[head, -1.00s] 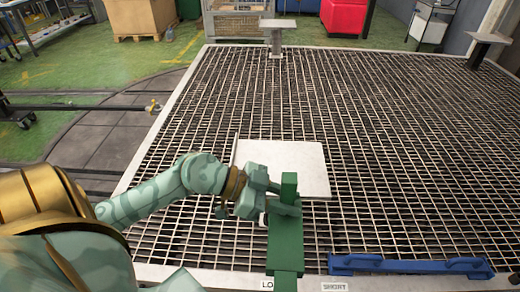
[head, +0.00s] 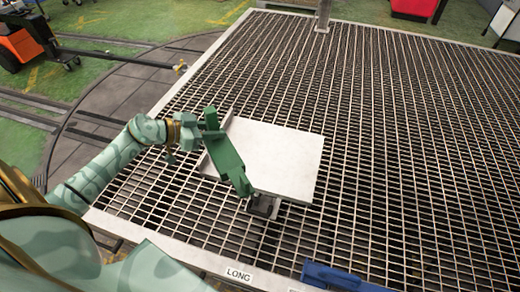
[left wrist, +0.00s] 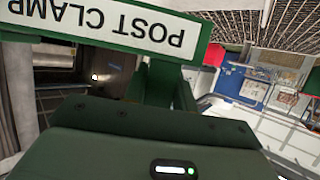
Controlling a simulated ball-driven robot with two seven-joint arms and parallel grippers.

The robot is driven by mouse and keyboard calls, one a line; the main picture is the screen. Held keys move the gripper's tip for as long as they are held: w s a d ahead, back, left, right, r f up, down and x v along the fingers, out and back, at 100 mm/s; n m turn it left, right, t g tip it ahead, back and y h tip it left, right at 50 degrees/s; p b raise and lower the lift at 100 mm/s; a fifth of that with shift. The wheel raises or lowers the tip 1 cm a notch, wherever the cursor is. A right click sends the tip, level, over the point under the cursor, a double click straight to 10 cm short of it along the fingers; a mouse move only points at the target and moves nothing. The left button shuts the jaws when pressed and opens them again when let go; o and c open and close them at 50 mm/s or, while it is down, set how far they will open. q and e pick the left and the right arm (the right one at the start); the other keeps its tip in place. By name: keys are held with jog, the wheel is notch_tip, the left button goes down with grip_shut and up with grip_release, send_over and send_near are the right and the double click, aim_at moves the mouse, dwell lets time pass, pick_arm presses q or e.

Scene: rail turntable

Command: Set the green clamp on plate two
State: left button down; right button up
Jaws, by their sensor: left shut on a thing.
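The long green clamp (head: 229,160) is held in my left gripper (head: 203,132) in the head view. It looks raised, slanting across the left part of a square grey plate (head: 275,160) on a short post. Its lower end shows in front of the plate's near edge. Whether it touches the plate I cannot tell. In the left wrist view the clamp's green bar (left wrist: 190,70) fills much of the picture, with an upside-down "POST CLAMP" label. No number shows on the plate. My right gripper is not in view.
The plate stands over a large metal grating (head: 400,150) with a pale rim. A blue clamp (head: 340,277) lies at the near edge, right of a "LONG" label (head: 239,275). Another post (head: 322,15) stands at the back. The grating right of the plate is clear.

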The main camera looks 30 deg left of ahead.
pick_arm(q)
jog(key=f+b+x, duration=0.1)
jog(key=b+x, duration=0.1)
jog(key=x, duration=0.3)
jog(key=f+b+x, duration=0.1)
jog(key=b+x, duration=0.1)
jog(key=x, duration=0.2)
jog(key=s+a+f+b+x, duration=0.1)
jog(key=b+x, duration=0.2)
jog(key=x, duration=0.2)
jog(key=shift+w+d+f, duration=0.1)
jog(key=shift+w+f, duration=0.15)
jog(key=shift+w, duration=0.1)
jog(key=f+b, duration=0.3)
jog(key=f, duration=0.1)
jog(key=shift+w+d, duration=0.15)
jog(key=shift+w, duration=0.15)
jog(key=shift+r, duration=0.25)
jog(key=shift+f, duration=0.15)
jog(key=c, duration=1.1)
grip_release()
jog(key=shift+s, duration=0.1)
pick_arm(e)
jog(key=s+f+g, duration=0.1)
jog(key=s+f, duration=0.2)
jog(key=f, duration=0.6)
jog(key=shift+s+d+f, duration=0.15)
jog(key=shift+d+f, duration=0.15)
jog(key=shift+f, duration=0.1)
